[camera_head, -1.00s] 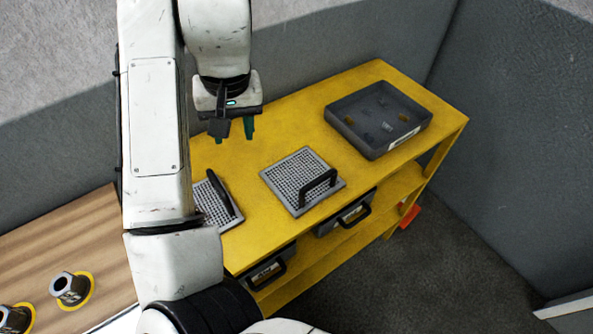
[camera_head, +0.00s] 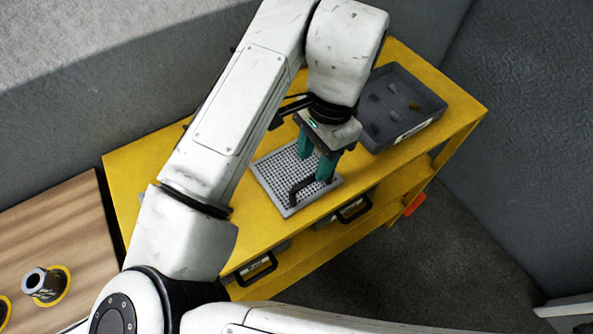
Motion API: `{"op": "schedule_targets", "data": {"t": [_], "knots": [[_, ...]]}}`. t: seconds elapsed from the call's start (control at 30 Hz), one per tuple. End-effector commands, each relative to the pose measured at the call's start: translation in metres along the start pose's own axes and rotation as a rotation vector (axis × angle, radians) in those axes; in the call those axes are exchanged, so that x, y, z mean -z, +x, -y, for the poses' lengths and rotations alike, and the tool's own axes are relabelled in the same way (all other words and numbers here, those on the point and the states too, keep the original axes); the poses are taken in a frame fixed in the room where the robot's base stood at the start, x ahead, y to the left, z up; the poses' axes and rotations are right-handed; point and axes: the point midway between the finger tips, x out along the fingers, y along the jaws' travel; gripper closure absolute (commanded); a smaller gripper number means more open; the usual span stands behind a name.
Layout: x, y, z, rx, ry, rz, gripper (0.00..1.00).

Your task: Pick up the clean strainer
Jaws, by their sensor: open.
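A grey perforated strainer (camera_head: 268,173) with a black arched handle (camera_head: 302,187) lies flat on top of the yellow bench (camera_head: 135,180). My gripper (camera_head: 314,169) is over this strainer's right side, pointing down. Its two green fingers are apart, with nothing seen between them. The right finger overlaps the handle's right end in the picture; I cannot tell whether it touches. A second strainer, seen to the left earlier, is now hidden behind my arm. I cannot tell from the picture how clean the strainer is.
A dark grey tray (camera_head: 398,139) with several small pieces stands on the bench at the right, close behind my gripper. Labelled drawers or bins with black handles (camera_head: 256,268) sit below the bench top. A wooden surface (camera_head: 50,235) with metal fittings (camera_head: 45,284) is at the left.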

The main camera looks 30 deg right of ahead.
Motion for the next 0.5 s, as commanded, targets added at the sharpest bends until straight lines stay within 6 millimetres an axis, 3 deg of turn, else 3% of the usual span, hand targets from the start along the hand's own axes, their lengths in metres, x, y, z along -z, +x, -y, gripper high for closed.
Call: {"op": "schedule_targets", "data": {"t": [0.3, 0.5], "knots": [[0.001, 0.025, -0.001, -0.001, -0.003, 0.001, 0.55], [0.005, 0.054, -0.002, -0.001, -0.005, 0.000, 0.55]]}}
